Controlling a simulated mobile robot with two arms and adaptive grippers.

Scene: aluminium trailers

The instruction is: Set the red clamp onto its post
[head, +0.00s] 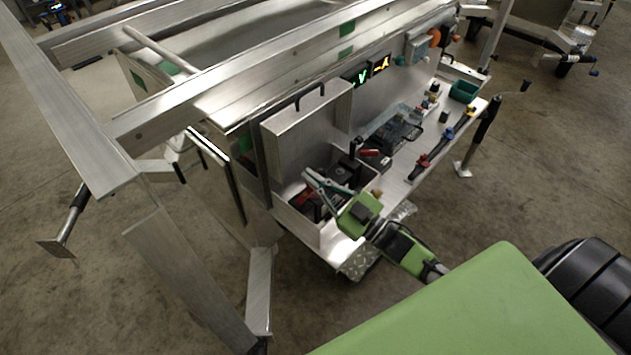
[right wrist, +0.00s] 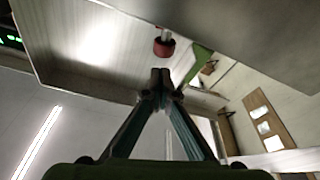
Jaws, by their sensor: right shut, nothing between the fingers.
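In the right wrist view a short red round piece (right wrist: 164,48), seemingly the red clamp, sits around a short pale post (right wrist: 165,34) by a grey metal surface. My right gripper (right wrist: 160,76) is shut and empty, its fingertips pointing at the red piece with a small gap showing in the picture. In the head view my right gripper (head: 308,176) is at the front compartment of the trailer's side shelf, in front of the tall metal box. I cannot clearly make out the clamp there. My left gripper is not in view.
A black battery-like box (head: 345,170) stands in the compartment behind my gripper. A red-handled item (head: 368,152), a clear tray (head: 395,124) and a green bin (head: 464,91) are further along the shelf (head: 397,186). The tall metal box (head: 305,130) rises close beside the gripper.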

